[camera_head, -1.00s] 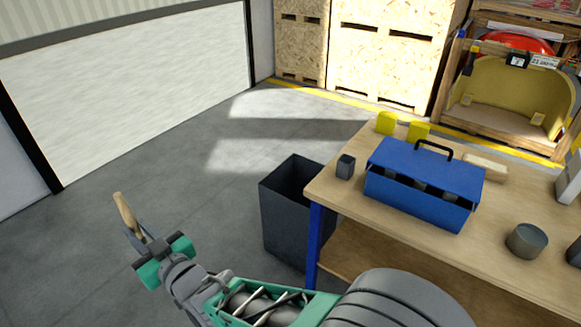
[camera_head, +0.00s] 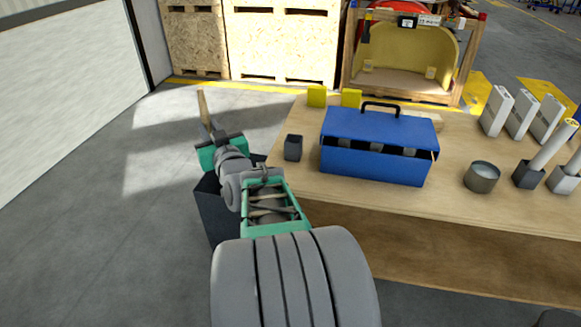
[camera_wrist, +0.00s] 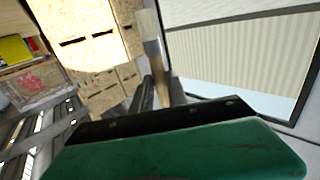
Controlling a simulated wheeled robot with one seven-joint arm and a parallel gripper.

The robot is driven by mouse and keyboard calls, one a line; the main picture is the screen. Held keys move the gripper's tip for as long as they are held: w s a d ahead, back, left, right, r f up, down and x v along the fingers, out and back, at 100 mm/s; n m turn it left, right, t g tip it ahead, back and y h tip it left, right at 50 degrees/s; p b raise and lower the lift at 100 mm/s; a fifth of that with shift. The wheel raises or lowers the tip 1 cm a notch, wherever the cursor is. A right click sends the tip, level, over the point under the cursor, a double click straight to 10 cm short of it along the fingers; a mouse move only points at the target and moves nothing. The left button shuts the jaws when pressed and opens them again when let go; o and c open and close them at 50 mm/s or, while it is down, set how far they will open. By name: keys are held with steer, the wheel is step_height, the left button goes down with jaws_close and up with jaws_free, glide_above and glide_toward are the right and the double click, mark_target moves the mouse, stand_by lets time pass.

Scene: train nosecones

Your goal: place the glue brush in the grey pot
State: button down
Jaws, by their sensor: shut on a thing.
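In the wrist view the brush (camera_wrist: 152,35) rises from between the dark fingers (camera_wrist: 153,93), with a pale end and a metal-like band. A round, open grey pot (camera_head: 481,178) stands on the bench right of the blue toolbox, well away from my gripper. Its inside is only partly visible.
The blue toolbox (camera_head: 375,158) lies between my gripper and the round pot. A small dark square cup (camera_head: 293,147) stands near the left bench edge. A dark bin (camera_head: 213,213) is beside the workbench (camera_head: 450,205). White boxes and dark holders with tubes are at right.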

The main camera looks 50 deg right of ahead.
steer(key=s+d+m+g+h+b, duration=0.15)
steer(key=s+d, duration=0.35)
steer(key=d, duration=0.7)
steer(key=r+m+h+b, duration=0.2)
steer(key=h+b, duration=0.1)
glide_above(296, 136)
steer(key=s+a, duration=0.3)
steer(key=a, duration=0.1)
steer(key=shift+n+g+y, duration=0.25)
steer(key=shift+g, duration=0.2)
steer(key=f, duration=0.9)
steer(key=shift+w+d+f+b, duration=0.15)
steer(key=shift+d+f+b, duration=0.1)
steer(key=shift+f+b, duration=0.1)
steer(key=shift+f, duration=0.15)
steer(key=c, duration=1.3)
jaws_free()
